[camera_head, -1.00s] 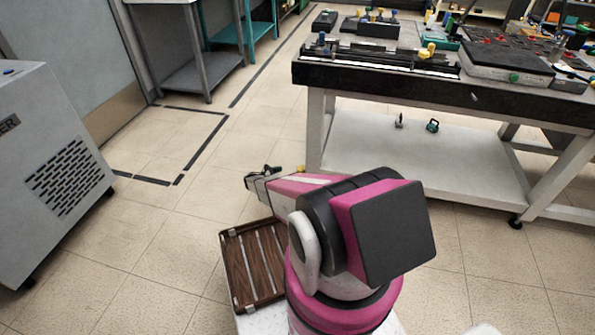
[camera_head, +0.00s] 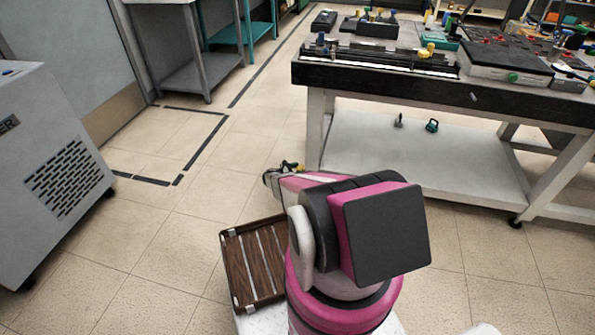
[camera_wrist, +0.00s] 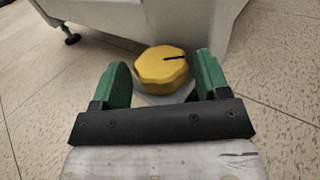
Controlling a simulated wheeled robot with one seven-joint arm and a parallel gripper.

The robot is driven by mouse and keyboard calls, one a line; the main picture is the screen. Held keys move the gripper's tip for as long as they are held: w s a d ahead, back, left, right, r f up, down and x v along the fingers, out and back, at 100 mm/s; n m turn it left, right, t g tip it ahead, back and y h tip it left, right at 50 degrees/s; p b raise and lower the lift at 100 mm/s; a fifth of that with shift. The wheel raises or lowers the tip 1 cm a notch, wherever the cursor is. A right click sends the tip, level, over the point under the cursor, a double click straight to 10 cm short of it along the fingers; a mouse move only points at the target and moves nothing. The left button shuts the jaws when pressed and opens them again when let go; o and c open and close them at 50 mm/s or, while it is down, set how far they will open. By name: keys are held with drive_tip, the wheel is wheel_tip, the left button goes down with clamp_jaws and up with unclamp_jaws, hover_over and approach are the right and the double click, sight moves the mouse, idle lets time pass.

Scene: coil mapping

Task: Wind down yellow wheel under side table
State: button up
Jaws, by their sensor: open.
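The yellow wheel (camera_wrist: 163,69) is a scalloped knob with a dark slot on its face. In the wrist view it sits ahead of and between the two green fingers of my gripper (camera_wrist: 163,85). The fingers are spread open, one on each side of the wheel. I cannot tell whether either finger touches it. A pale base shows just below the wheel. In the head view my gripper (camera_head: 283,172) is by the near left leg of the table (camera_head: 400,86). The wheel is hard to make out there, as my arm covers much of that area.
A wooden slatted tray (camera_head: 234,262) is left of my arm. A grey vented cabinet (camera_head: 50,150) stands at the far left. The table's white lower shelf (camera_head: 385,155) holds a small dark green item (camera_head: 432,126). The tiled floor to the left is clear.

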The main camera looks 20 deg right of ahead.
drive_tip(key=shift+c, duration=0.4)
drive_tip(key=c, duration=0.6)
drive_tip(key=shift+w, duration=0.1)
drive_tip(key=m+g, duration=0.1)
drive_tip(key=g, duration=0.1)
drive_tip(key=m+g, duration=0.2)
drive_tip(key=g, duration=0.1)
drive_tip(key=shift+w+d+f, duration=0.1)
drive_tip(key=shift+w, duration=0.3)
drive_tip(key=shift+w+d+m+g+y, duration=0.15)
drive_tip(key=shift+m+g+y, duration=0.65)
drive_tip(key=shift+m+g, duration=0.6)
drive_tip(key=shift+w+m+g+y, duration=0.15)
drive_tip(key=shift+m+g+y, duration=0.7)
drive_tip(key=shift+g, duration=0.95)
drive_tip(key=o, duration=0.7)
